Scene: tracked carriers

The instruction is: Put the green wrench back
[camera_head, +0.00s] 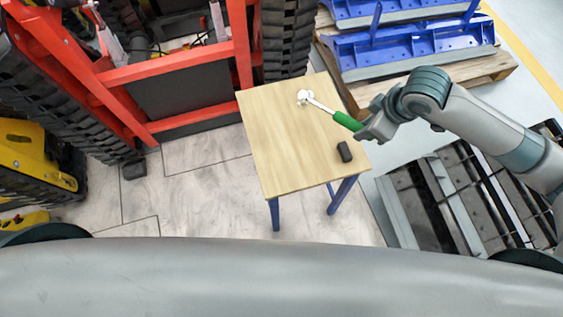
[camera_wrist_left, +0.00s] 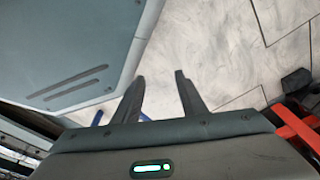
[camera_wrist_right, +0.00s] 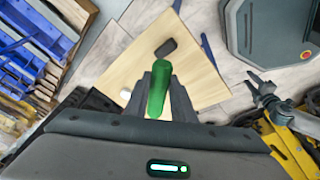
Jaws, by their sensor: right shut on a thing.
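The green wrench has a green handle (camera_head: 347,121) and a bright metal head (camera_head: 305,98). It extends over the wooden table (camera_head: 285,140), with its head toward the table's far middle; I cannot tell whether the head touches the top. My right gripper (camera_head: 362,127) is shut on the handle at the table's right edge. In the right wrist view the green handle (camera_wrist_right: 158,88) stands between the fingers. My left gripper (camera_wrist_left: 160,88) is open and empty over the floor in the left wrist view. It is not seen in the head view.
A small black block (camera_head: 344,152) lies on the table's near right corner. Red tracked machinery (camera_head: 180,70) stands behind left, a yellow machine (camera_head: 30,165) at far left. Blue parts (camera_head: 410,45) on a pallet are behind right, dark metal parts (camera_head: 440,205) at right. Floor left of the table is clear.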

